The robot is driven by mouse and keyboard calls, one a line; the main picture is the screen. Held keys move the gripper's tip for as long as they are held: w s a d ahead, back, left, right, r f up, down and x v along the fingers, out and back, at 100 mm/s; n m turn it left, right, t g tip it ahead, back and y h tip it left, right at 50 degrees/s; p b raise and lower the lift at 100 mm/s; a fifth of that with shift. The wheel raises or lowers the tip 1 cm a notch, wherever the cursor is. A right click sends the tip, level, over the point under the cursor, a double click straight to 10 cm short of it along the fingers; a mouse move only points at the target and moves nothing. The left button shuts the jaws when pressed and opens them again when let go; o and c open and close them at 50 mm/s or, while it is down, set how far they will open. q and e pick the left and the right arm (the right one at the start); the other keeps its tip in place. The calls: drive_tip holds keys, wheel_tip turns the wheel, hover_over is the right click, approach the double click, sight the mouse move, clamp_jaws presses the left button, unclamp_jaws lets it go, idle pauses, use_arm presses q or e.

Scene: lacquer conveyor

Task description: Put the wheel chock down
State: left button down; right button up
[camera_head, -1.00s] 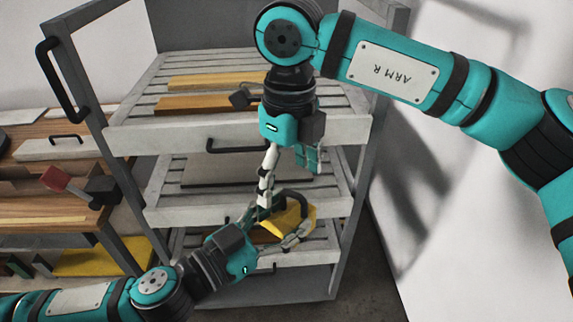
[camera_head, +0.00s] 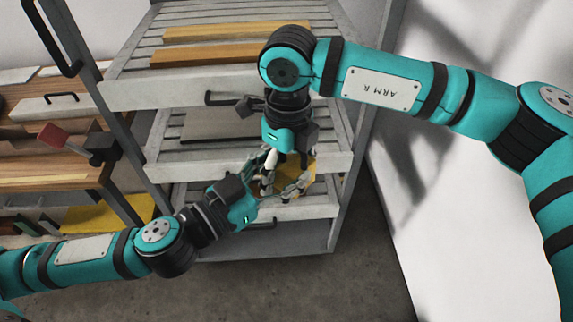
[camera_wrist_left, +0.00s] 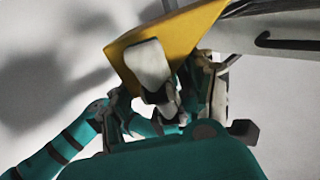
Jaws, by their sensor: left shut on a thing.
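The yellow wheel chock (camera_head: 309,170) is in front of the cart's lower shelves in the head view, partly hidden by both grippers. My left gripper (camera_head: 284,177) is shut on it. My right gripper (camera_head: 285,158) points down just above the chock, close to the left fingers. Its fingertips overlap the chock and left gripper, so its opening and any contact are unclear.
A grey slatted cart (camera_head: 225,82) has several shelves; two wooden boards (camera_head: 215,53) lie on the top one. A wooden workbench (camera_head: 45,178) with a red-headed tool (camera_head: 57,139) stands at left. The floor (camera_head: 290,283) in front is clear.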

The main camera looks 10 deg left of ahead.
use_arm(q)
drive_tip(key=shift+r, duration=0.2)
use_arm(e)
drive_tip(key=c, duration=1.4)
use_arm(q)
drive_tip(key=c, duration=0.8)
unclamp_jaws()
drive_tip(key=shift+c, duration=0.2)
use_arm(e)
drive_tip(key=shift+s, duration=0.1)
drive_tip(key=shift+c, duration=0.4)
use_arm(q)
drive_tip(key=o, duration=0.5)
drive_tip(key=shift+f, duration=0.1)
